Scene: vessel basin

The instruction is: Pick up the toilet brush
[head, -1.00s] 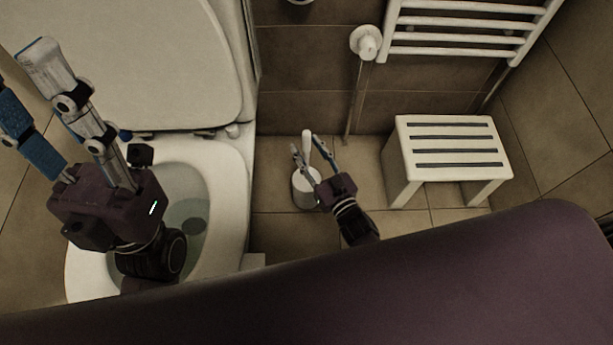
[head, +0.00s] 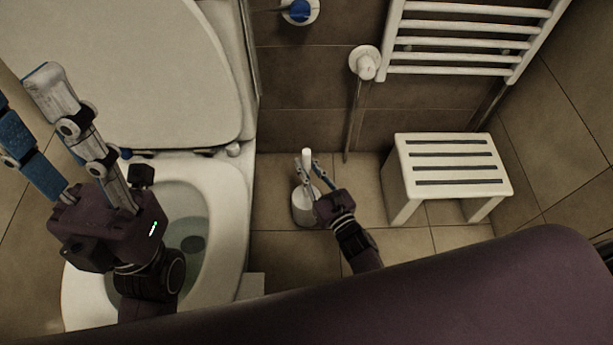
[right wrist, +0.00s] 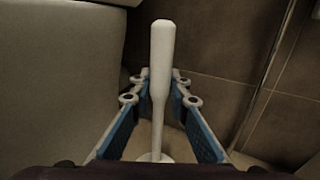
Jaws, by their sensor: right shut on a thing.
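The white toilet brush (head: 306,156) stands upright in its round white holder (head: 303,207) on the floor, right of the toilet. My right gripper (head: 309,170) is shut on the brush handle. In the right wrist view the handle (right wrist: 161,60) rises between the two blue-padded fingers, its thick top above them and its thin neck between them. The bristles are hidden in the holder. My left gripper (head: 35,105) is above the toilet at the left, its fingers spread wide apart and empty.
The open toilet (head: 225,195) fills the left side. A white slatted stool (head: 450,160) stands at the right. A towel radiator (head: 455,50) and a valve with a pipe (head: 365,63) are on the back wall. Floor is clear between holder and stool.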

